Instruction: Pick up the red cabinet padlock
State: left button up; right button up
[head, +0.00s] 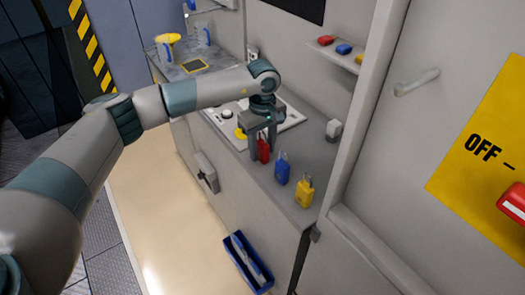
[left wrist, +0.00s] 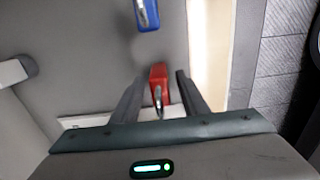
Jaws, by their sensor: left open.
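The red padlock (head: 263,149) stands on the grey cabinet top, and it also shows in the left wrist view (left wrist: 159,76) with its metal shackle toward the gripper. My left gripper (head: 263,150) is open and points down over it. In the left wrist view the two fingers (left wrist: 158,98) lie on either side of the padlock, with a gap visible at each side. Whether the fingers touch it cannot be told. My right gripper is in neither view.
A blue padlock (head: 282,171) and a yellow padlock (head: 304,191) stand in a row toward the near edge. A small white-grey block (head: 333,130) is behind. A white panel with knobs (head: 228,114) lies left of the gripper. A blue bin (head: 248,262) is low in front.

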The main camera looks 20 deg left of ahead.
aim_at(264, 143)
pick_arm(q)
jog(key=shift+c, duration=0.6)
grip_shut()
jog(key=shift+r, duration=0.1)
jog(key=shift+r, duration=0.5)
jog(key=r, duration=0.3)
jog(key=shift+d+r+p, duration=0.25)
jog(key=shift+p, duration=0.15)
jog(key=s+d+r, duration=0.2)
jog(key=d+r, duration=0.4)
jog(key=d, duration=0.5)
jog(key=shift+s+r, duration=0.2)
